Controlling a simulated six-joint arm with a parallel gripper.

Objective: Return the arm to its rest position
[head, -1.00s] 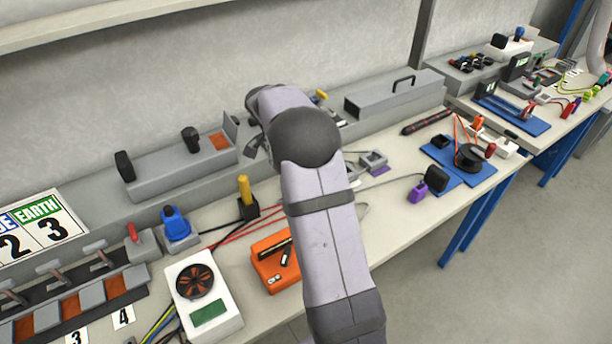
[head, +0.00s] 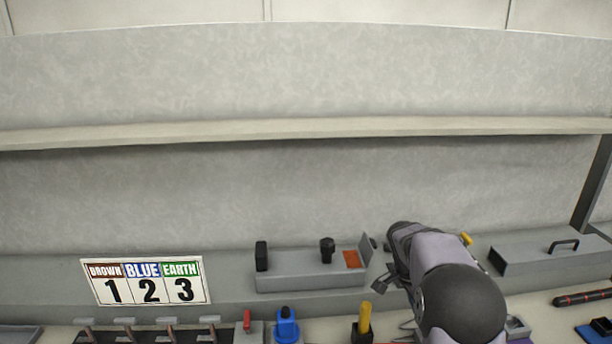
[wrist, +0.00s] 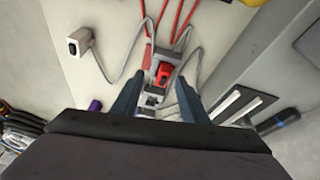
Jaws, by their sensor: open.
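My arm (head: 455,295) stands at the lower right of the head view, in front of the grey bench housing, with its links bunched up. In the wrist view my gripper (wrist: 158,98) is open, its two dark fingers apart and nothing held between them. Beyond the gap, a red plug-like part (wrist: 164,74) sits among grey fittings on the pale worktop; I cannot tell how far below the fingers it is. In the head view the fingers are small and partly hidden by the arm.
A grey housing (head: 300,277) with black knobs stands left of the arm, and a handled grey box (head: 545,252) stands to its right. A yellow-topped switch (head: 365,318) and a blue connector (head: 287,326) are at the front. A shelf (head: 300,132) crosses the wall above; space below it looks clear.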

